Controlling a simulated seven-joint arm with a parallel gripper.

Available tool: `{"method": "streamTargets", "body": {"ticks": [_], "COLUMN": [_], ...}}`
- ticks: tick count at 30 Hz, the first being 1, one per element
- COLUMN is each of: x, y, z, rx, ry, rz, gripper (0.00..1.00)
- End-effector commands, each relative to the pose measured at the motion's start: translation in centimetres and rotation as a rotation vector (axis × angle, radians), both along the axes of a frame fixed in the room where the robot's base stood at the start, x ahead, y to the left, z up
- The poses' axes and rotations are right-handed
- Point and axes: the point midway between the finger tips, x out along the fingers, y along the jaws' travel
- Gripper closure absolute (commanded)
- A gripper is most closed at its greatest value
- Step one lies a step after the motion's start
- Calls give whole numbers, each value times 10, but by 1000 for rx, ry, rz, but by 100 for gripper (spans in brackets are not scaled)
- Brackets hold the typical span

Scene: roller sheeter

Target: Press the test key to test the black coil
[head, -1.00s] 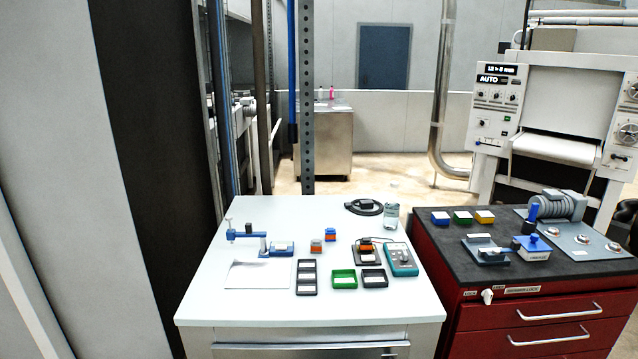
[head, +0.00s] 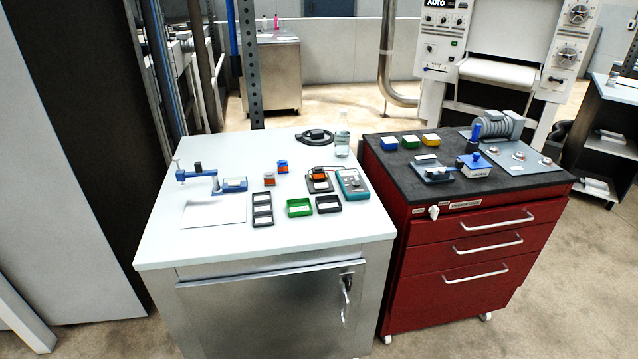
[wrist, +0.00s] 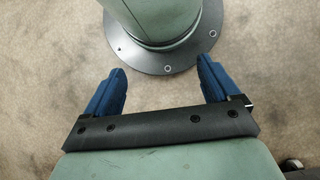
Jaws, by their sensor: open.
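An orange block with a dark top (head: 318,174), possibly the black coil, sits on a dark base on the white table. A teal meter-like box (head: 352,184) with a dial stands directly to its right; a dark wire seems to run between them. I cannot make out which part is the test key. Two similar orange blocks stand nearby, one grey-topped (head: 269,178) and one blue-topped (head: 283,167). My gripper (wrist: 161,80) shows only in the wrist view. Its two blue fingers are wide apart and empty, above the floor and my own round base, away from the table objects.
A red cabinet (head: 450,265) with tools stands at right.

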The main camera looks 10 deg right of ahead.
Motion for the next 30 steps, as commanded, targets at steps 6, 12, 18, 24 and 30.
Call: {"method": "streamTargets", "body": {"ticks": [6, 12, 18, 24, 30], "x": [0, 0, 0, 0, 0], "y": [0, 0, 0, 0, 0], "z": [0, 0, 0, 0, 0], "rx": [0, 0, 0, 0, 0], "ry": [0, 0, 0, 0, 0], "rz": [0, 0, 0, 0, 0], "gripper": [11, 11, 25, 44, 64]}}
